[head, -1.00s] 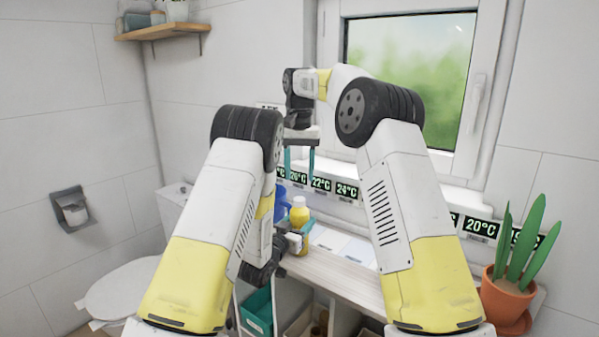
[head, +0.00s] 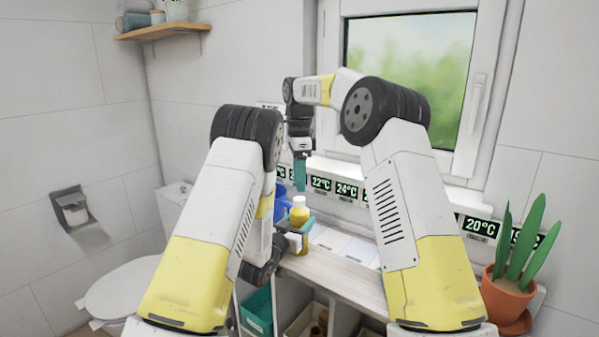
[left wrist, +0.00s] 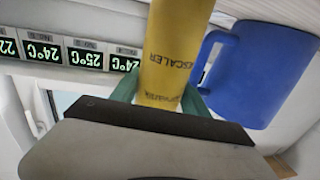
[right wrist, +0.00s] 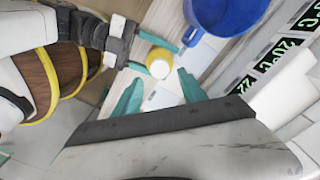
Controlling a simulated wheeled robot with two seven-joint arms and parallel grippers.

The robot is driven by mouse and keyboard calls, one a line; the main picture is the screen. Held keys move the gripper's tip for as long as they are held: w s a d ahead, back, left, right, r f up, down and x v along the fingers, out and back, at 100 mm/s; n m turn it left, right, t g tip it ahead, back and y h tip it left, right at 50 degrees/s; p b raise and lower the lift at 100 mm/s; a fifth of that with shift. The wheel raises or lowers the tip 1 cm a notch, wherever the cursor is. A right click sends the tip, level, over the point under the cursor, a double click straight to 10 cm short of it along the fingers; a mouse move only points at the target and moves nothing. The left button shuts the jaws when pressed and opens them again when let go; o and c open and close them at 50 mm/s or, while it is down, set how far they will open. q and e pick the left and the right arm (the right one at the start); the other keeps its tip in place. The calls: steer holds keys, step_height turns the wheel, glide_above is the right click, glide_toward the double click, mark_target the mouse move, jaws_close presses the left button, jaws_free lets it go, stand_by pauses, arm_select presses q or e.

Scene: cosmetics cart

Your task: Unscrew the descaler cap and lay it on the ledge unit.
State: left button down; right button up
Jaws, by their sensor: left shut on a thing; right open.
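The descaler bottle (head: 299,217) is yellow with a pale cap and stands upright on the ledge unit (head: 345,275). My left gripper (head: 297,236) is shut around the bottle's body; the left wrist view shows the yellow bottle (left wrist: 170,65) between its teal fingers. My right gripper (head: 301,172) is open and empty above the bottle, pointing down. In the right wrist view the cap (right wrist: 159,66) shows from above, just beyond and between the open teal fingers (right wrist: 155,95). The cap is on the bottle.
A blue mug (head: 280,205) stands close behind and left of the bottle; it also shows in the right wrist view (right wrist: 222,14). Temperature displays (head: 346,190) line the window sill. A potted plant (head: 510,285) stands at the right. Pale cards lie on the ledge right of the bottle.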

mark_target(299, 198)
steer(key=shift+f, duration=2.8)
steer(key=shift+c, duration=0.4)
